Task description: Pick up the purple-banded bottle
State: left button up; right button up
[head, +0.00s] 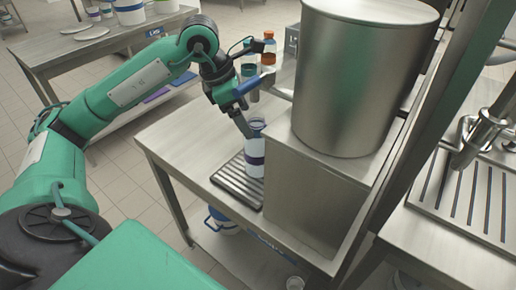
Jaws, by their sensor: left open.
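A pale, open-topped bottle or cup (255,150) with a dark blue-purple band stands upright on the slotted drip tray (229,181). My right gripper is out of view.
A large steel drum (362,80) on a metal housing (312,180) stands right of the tray. A metal post and a second slotted surface (470,195) are farther right. The counter left of the tray (185,140) is clear. Another table (60,48) with plates stands at back left.

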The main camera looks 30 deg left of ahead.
aim_at(254, 131)
pick_arm(q)
jog(key=shift+d+f, duration=0.15)
jog(key=shift+f, duration=0.35)
jog(key=p+x, duration=0.1)
jog(key=x, duration=0.4)
jog(key=shift+w, duration=0.15)
jog(key=shift+r, duration=0.1)
grip_shut()
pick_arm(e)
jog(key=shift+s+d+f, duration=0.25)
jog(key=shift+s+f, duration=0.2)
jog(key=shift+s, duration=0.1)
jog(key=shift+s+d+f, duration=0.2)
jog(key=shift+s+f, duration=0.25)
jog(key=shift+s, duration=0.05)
pick_arm(q)
jog(key=shift+r, duration=0.1)
